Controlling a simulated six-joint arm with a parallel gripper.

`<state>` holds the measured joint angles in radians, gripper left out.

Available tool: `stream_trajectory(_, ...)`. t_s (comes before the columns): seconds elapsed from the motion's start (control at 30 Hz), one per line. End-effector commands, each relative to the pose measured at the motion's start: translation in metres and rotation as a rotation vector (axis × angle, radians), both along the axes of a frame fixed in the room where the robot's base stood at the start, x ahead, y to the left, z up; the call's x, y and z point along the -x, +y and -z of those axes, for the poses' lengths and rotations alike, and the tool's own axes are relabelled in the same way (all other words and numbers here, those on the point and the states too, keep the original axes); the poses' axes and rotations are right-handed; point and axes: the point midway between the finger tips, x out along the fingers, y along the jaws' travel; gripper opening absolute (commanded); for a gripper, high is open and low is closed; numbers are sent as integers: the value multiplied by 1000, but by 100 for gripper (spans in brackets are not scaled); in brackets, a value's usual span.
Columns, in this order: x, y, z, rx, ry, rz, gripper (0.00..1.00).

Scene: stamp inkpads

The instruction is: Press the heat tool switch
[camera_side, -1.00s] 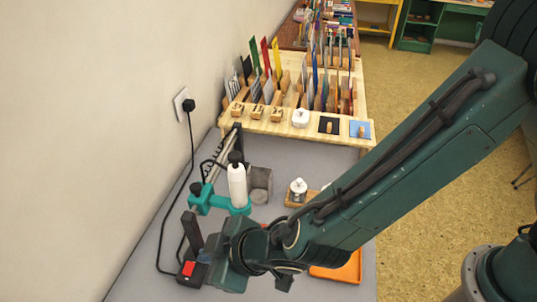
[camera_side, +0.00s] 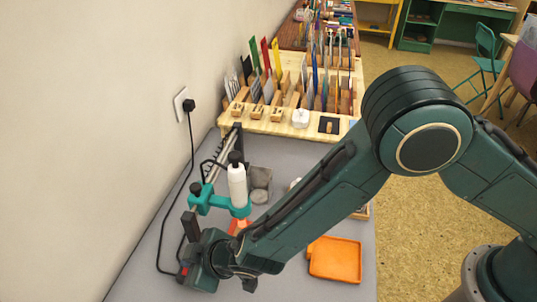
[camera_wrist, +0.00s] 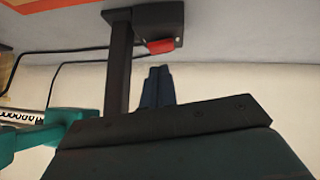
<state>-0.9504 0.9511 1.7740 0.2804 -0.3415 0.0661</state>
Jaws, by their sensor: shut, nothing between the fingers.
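The red heat tool switch (camera_wrist: 161,46) sits on a dark box (camera_wrist: 147,18) at the top of the wrist view. In the side view only a sliver of red (camera_side: 184,270) shows beside my wrist. My gripper (camera_wrist: 158,70) is shut and empty, its fingertips pointing at the switch. In the wrist view the tips end just short of the red face; whether they touch it is unclear. In the side view my wrist hides most of the box and the fingers.
A dark post (camera_side: 191,226) rises by the box, with a teal clamp (camera_side: 200,200) and a white bottle-shaped tool (camera_side: 237,186) behind. A black cable (camera_side: 176,205) runs to the wall socket. An orange tray (camera_side: 335,260) lies on the grey table to the right.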

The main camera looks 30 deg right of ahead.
Motion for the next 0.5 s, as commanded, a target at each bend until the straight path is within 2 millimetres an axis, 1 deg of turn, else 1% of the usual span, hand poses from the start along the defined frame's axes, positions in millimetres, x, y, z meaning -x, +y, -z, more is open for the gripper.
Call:
stream_trajectory(0.1,-2,-1,9,-1,0,0,0)
stream_trajectory(0.2,-3,-2,13,-1,0,0,0)
stream_trajectory(0.5,-3,-2,15,-2,-1,0,0)
